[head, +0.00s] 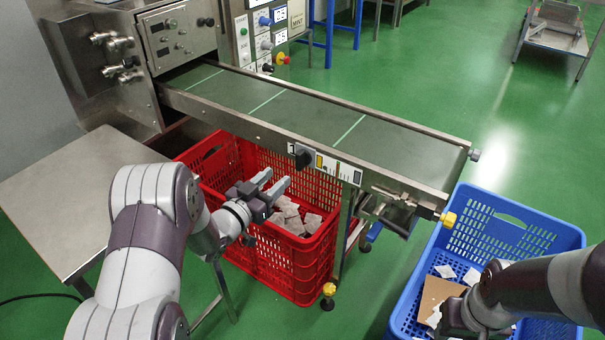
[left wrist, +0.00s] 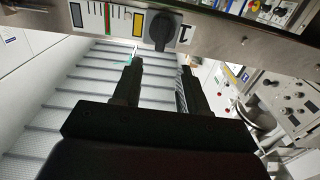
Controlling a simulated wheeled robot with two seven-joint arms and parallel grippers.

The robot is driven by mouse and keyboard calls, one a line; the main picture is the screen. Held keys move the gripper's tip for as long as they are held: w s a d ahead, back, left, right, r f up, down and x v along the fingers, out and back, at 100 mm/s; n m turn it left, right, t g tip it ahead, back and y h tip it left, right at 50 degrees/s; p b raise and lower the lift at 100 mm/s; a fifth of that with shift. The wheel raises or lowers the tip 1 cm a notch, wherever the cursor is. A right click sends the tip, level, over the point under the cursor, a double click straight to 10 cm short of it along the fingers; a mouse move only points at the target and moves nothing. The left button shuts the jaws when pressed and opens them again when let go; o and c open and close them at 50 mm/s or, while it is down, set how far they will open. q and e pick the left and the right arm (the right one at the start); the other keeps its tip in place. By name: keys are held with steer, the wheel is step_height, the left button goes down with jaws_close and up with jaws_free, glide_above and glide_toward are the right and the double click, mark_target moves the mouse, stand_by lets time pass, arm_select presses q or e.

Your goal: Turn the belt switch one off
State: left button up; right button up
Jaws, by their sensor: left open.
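Belt switch one is a black rotary knob (head: 304,157) on the near side rail of the conveyor belt (head: 330,125). In the left wrist view the knob (left wrist: 162,28) sits on a grey plate beside a "1" label, with its handle pointing roughly up and down in that picture. My left gripper (head: 277,181) is open and empty, a little in front of and below the knob. In the left wrist view its two fingers (left wrist: 160,72) point towards the knob, one to each side, apart from it. My right gripper (head: 456,317) is at the lower right; its fingers are unclear.
A red crate (head: 285,262) with packets stands under the belt, below my left gripper. A blue crate (head: 545,232) with packets and cardboard is at the right. A steel table (head: 60,195) is at the left. Green floor (head: 375,285) lies open between the crates.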

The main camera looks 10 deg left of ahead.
mark_target(297, 159)
arm_select(q)
steer(key=b+x, duration=0.1)
steer(key=x, duration=0.3)
steer(key=b+x, duration=0.2)
steer(key=x, duration=0.3)
steer(key=shift+f, duration=0.25)
steer(key=shift+w+r, duration=0.15)
steer(key=shift+w, duration=0.1)
steer(key=shift+c, duration=0.3)
jaws_close()
